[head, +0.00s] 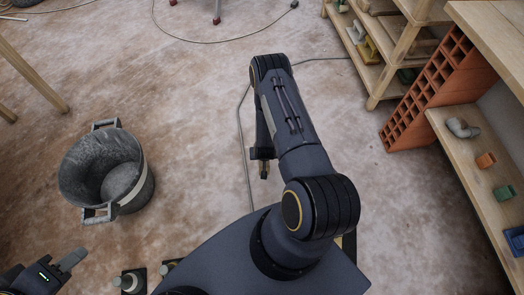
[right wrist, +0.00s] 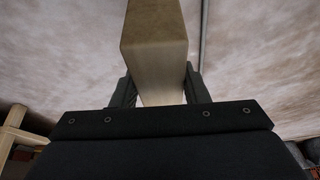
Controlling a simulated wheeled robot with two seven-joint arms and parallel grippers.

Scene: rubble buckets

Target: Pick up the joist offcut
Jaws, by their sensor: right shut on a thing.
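The joist offcut (right wrist: 155,40) is a pale brown wooden block in the right wrist view. It sits between the two dark fingers of my right gripper (right wrist: 160,88), which is shut on it. In the head view my right gripper (head: 263,163) hangs below the forearm over the floor, and only a small brownish bit shows at its tips. My left gripper (head: 70,260) is at the lower left, just below the bucket and apart from it. Whether its fingers are open or shut is not clear.
A grey two-handled bucket (head: 143,190) stands on the floor at the left and looks empty. Wooden shelves (head: 385,80), an orange brick stack (head: 420,100) and a bench (head: 460,165) with small items line the right. A cable (head: 240,120) crosses the floor.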

